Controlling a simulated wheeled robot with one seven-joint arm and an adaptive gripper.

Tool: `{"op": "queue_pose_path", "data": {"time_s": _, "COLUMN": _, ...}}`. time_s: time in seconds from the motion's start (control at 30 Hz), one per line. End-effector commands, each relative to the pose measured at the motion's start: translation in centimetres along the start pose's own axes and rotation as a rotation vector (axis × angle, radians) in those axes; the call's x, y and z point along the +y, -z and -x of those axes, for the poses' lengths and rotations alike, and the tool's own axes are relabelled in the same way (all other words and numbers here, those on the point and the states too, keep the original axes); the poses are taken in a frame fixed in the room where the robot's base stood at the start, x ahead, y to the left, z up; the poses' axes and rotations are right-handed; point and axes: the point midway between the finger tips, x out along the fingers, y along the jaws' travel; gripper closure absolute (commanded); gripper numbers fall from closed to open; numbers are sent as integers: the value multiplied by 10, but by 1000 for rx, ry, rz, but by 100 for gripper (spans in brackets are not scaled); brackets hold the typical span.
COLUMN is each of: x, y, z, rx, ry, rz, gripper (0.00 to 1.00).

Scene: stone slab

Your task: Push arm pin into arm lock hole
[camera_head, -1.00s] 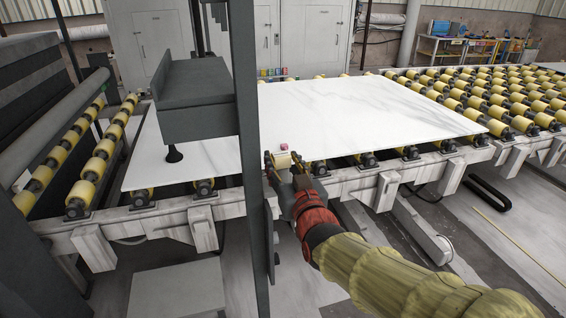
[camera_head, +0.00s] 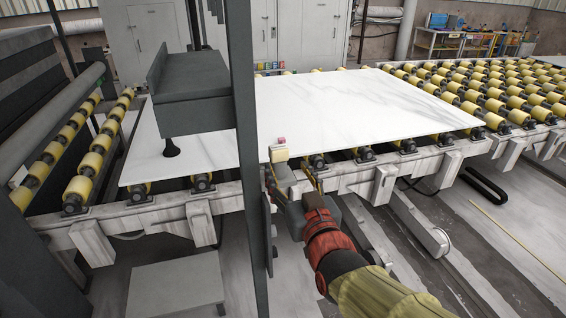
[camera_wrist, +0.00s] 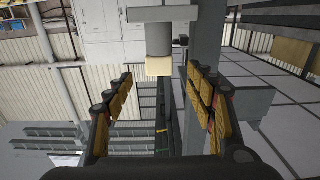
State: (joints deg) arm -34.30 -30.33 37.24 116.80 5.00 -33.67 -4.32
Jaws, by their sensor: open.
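A small cream block (camera_head: 280,153) with a pink top stands at the front edge of the white slab, just right of the dark upright post. The wrist view shows a cream block end (camera_wrist: 158,68) below a grey piece (camera_wrist: 160,14). I cannot tell for certain whether this is the arm pin. My gripper (camera_head: 289,174) is open and empty, on the near side of the block and apart from it. In the wrist view its padded fingers (camera_wrist: 159,77) spread to either side, with the block end between and beyond them. I cannot make out the arm lock hole.
The white slab (camera_head: 350,110) lies on a roller table with yellow rollers (camera_head: 505,90). The dark post (camera_head: 246,120) stands close to the left of my gripper and carries a dark grey box (camera_head: 195,105). Open floor (camera_head: 450,240) lies at the right front.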

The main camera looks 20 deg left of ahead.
Motion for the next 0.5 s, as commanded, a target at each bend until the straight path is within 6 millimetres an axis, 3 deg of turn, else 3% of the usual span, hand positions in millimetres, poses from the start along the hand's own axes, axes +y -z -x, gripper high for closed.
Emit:
{"op": "queue_pose_path", "data": {"time_s": 0.2, "x": 0, "y": 1, "z": 33, "rx": 2, "ry": 0, "rz": -1, "gripper": 44}}
{"op": "queue_pose_path", "data": {"time_s": 0.5, "x": 0, "y": 0, "z": 48, "rx": 0, "ry": 0, "rz": -1, "gripper": 44}}
